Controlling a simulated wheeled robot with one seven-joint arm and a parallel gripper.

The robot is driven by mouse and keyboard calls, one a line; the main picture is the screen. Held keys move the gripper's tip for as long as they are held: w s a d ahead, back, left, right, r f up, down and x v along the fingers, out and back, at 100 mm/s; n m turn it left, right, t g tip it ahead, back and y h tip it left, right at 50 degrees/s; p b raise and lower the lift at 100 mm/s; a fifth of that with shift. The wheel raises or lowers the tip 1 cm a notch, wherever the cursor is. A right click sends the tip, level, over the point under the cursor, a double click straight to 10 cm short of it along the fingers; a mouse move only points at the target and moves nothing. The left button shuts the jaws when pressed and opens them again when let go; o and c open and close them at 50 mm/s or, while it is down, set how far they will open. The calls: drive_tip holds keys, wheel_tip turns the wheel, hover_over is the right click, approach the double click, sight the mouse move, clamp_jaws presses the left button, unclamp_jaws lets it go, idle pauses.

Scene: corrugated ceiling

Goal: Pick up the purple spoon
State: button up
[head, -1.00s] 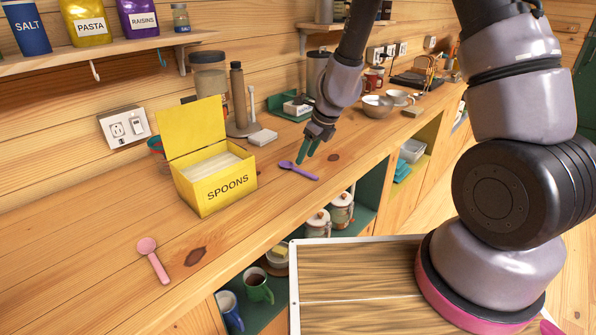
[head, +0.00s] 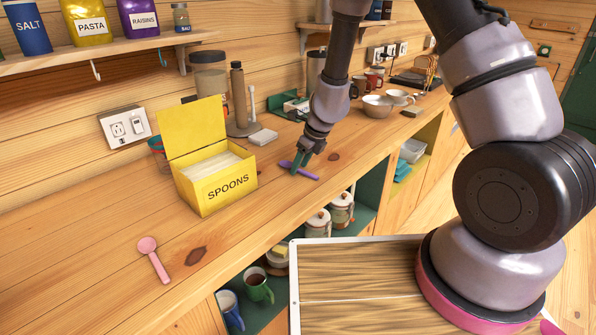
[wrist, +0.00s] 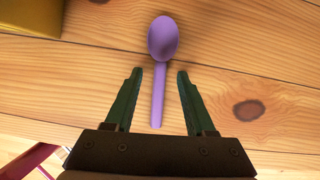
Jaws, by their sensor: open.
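The purple spoon (head: 310,175) lies flat on the wooden counter, to the right of the yellow SPOONS box. In the wrist view the purple spoon (wrist: 160,75) has its bowl pointing away from my gripper and its handle running back between the fingers. My gripper (head: 300,168) is over the spoon, and its green fingers hide part of it in the head view. In the wrist view my gripper (wrist: 158,75) is open, with one finger on each side of the handle and a gap on both sides. I cannot tell the exact height of the fingertips above the counter.
The open yellow SPOONS box (head: 217,189) stands left of the gripper. A pink spoon (head: 152,256) lies at the front left. The counter around the purple spoon is clear.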

drive_tip(key=shift+f, duration=0.1)
clamp_jaws()
drive_tip(key=shift+r, duration=0.2)
